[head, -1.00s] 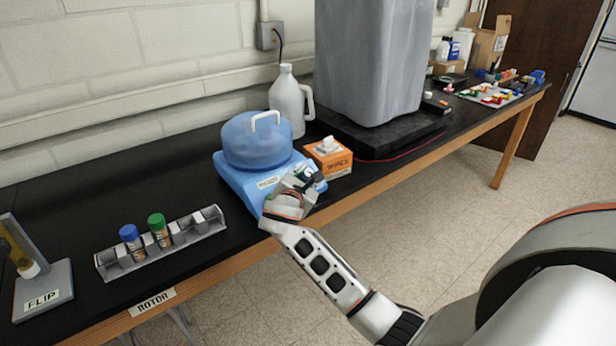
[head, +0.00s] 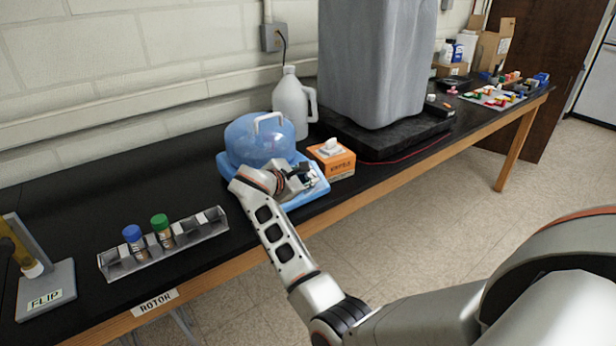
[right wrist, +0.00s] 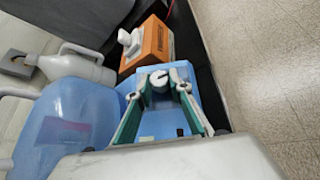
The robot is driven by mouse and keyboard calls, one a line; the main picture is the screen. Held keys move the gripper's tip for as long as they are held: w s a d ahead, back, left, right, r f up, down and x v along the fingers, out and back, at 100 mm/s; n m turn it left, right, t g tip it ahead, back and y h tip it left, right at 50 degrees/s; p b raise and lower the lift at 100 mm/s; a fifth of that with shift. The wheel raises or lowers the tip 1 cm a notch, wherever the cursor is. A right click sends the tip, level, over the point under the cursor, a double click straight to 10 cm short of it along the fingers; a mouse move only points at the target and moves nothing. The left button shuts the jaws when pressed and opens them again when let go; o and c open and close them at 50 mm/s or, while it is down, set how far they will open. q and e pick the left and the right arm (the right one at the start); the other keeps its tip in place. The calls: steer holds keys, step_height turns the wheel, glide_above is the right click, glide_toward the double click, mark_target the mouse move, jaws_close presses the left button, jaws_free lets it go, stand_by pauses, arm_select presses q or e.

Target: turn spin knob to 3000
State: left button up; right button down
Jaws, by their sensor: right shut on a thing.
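A blue centrifuge base (head: 310,193) with a translucent blue lid (head: 258,142) and white handle stands on the black bench. In the right wrist view the lid (right wrist: 75,125) is at the left. The spin knob (right wrist: 159,80), white with a dark mark, is between the fingertips of my right gripper (right wrist: 160,78). The gripper is shut on the knob, its pads at either side. In the head view my right gripper (head: 305,177) reaches over the centrifuge's front right and mostly hides the knob. I cannot read any number scale. My left gripper is not in view.
An orange tissue box (head: 334,160) stands close to the right of the gripper, with a white jug (head: 292,105) behind. A tube rack (head: 190,237) and a FLIP stand (head: 48,288) are at the left. The bench between rack and wall is clear.

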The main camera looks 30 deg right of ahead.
mark_target(309, 176)
steer(key=shift+d, duration=0.1)
steer(key=c, duration=1.8)
jaws_free()
steer(key=shift+r, duration=0.1)
step_height(309, 176, up, 10)
